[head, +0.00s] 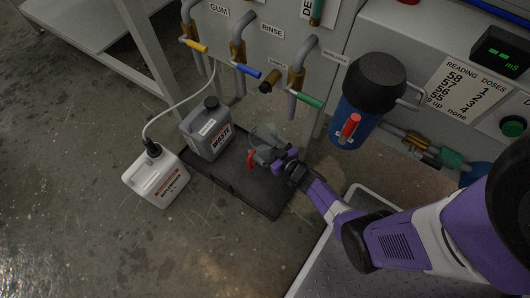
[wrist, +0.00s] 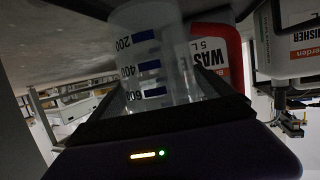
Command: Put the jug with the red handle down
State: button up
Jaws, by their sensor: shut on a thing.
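The jug (head: 264,135) is clear, with a red handle (head: 251,159). In the head view it is over the right part of the black tray (head: 262,207), to the right of the grey waste can. My gripper (head: 277,155) comes in from the right and is shut on the jug. In the wrist view the jug (wrist: 150,45) with its blue marks is between my dark fingers (wrist: 170,103), and the red handle (wrist: 235,62) is at its right. The jug's lower end is partly hidden, so I cannot tell whether it touches the tray.
The grey waste can (head: 205,138) stands on the tray's left part. A white can (head: 157,180) with a hose stands on the floor to its left. Labelled taps (head: 305,97) hang above the tray. A blue filter housing (head: 352,120) is to the right.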

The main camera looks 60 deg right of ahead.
aim_at(256, 144)
jog(key=shift+f+b, duration=1.4)
jog(key=shift+f, duration=0.45)
jog(key=shift+f, duration=0.15)
jog(key=o, duration=1.2)
jog(key=shift+c, duration=0.2)
